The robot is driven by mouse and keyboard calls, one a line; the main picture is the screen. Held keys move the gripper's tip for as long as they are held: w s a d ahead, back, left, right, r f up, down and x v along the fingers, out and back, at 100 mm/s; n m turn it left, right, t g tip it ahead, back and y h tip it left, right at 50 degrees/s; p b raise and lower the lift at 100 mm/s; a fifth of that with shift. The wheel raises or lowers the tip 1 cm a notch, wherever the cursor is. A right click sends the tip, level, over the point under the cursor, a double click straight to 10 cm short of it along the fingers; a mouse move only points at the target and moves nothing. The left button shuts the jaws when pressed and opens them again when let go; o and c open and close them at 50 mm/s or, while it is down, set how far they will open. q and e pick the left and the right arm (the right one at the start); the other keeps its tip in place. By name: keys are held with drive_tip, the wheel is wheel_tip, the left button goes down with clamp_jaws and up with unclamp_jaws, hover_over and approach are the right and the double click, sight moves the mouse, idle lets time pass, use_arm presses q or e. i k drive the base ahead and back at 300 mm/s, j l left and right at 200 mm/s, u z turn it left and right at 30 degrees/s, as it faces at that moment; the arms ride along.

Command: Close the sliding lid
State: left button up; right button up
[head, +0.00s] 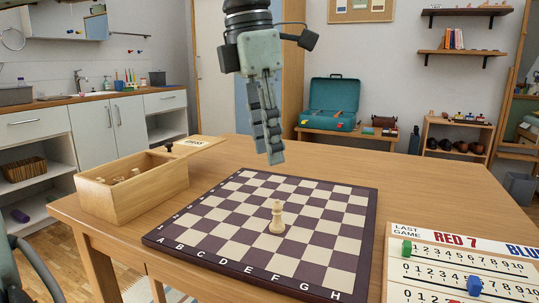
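A wooden box (135,198) with a sliding lid (195,144) stands at the left end of the table. The lid is slid most of the way out past the box's far right end, so the box top is open. A small dark knob (168,147) stands on the lid near the box. Light chess pieces (118,180) lie inside. My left gripper (275,155) hangs above the far part of the chessboard, fingers down, right of the lid and apart from it. Its fingers overlap from this side, so its opening is unclear. My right gripper is not in view.
A chessboard (262,262) with one pale chess piece (277,217) lies right of the box. A score board (465,268) lies at the right front. Bare table (225,155) shows between the lid and the chessboard.

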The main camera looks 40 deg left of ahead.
sight(188, 147)
drive_tip(key=k, duration=1)
